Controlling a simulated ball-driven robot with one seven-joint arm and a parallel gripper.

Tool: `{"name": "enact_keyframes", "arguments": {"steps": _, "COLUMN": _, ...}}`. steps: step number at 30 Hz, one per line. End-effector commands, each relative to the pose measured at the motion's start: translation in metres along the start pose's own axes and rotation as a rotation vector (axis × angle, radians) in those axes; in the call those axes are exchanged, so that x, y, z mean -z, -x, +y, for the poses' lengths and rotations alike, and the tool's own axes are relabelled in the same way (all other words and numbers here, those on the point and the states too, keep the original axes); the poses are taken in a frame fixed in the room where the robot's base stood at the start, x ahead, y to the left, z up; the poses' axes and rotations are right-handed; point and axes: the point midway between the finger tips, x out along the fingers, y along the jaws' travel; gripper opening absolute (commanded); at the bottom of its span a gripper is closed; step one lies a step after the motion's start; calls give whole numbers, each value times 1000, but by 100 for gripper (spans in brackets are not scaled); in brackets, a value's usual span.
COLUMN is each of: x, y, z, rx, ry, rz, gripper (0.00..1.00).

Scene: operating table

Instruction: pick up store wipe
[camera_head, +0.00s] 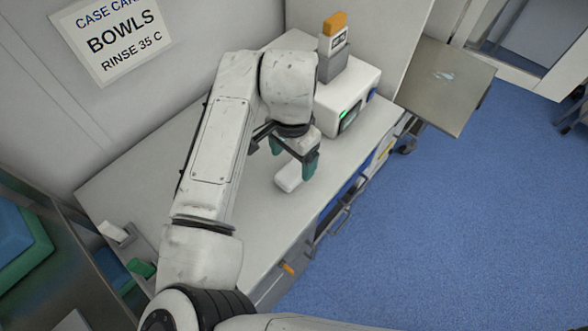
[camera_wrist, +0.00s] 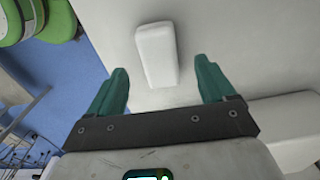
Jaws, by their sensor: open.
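A small white rounded block (camera_head: 288,178), which may be the store wipe, lies on the light grey counter (camera_head: 215,265). It carries no label that I can read. In the wrist view the block (camera_wrist: 157,55) lies beyond my fingertips, roughly in line with the gap between them. My gripper (camera_head: 292,160) has two teal fingers and points down over the counter close to the block. In the wrist view my gripper (camera_wrist: 161,74) is open, with nothing between its fingers. I cannot tell its exact height above the block.
A white device (camera_head: 350,102) with a green screen stands behind my gripper, with an orange-topped box (camera_head: 333,42) on it. A metal side table (camera_head: 450,90) is at right. A small holder (camera_head: 117,233) sits at the counter's left end. Open blue floor lies at right.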

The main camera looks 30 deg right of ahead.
Motion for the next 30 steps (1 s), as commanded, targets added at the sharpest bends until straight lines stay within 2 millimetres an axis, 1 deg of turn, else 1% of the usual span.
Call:
{"name": "enact_keyframes", "arguments": {"steps": 2, "x": 0, "y": -6, "z": 1, "rx": -3, "ry": 0, "rz": -2, "gripper": 83}}
{"name": "enact_keyframes", "arguments": {"steps": 9, "x": 0, "y": -40, "z": 1, "rx": -2, "ry": 1, "rz": -1, "gripper": 83}}
{"name": "enact_keyframes", "arguments": {"steps": 11, "x": 0, "y": -46, "z": 1, "rx": -1, "ry": 1, "rz": -1, "gripper": 83}}
{"name": "enact_keyframes", "arguments": {"steps": 14, "x": 0, "y": -50, "z": 1, "rx": -1, "ry": 1, "rz": -1, "gripper": 83}}
{"name": "enact_keyframes", "arguments": {"steps": 20, "x": 0, "y": -51, "z": 1, "rx": 0, "ry": 1, "rz": -1, "gripper": 83}}
{"name": "enact_keyframes", "arguments": {"steps": 30, "x": 0, "y": -50, "z": 1, "rx": 0, "ry": 0, "rz": -1, "gripper": 50}}
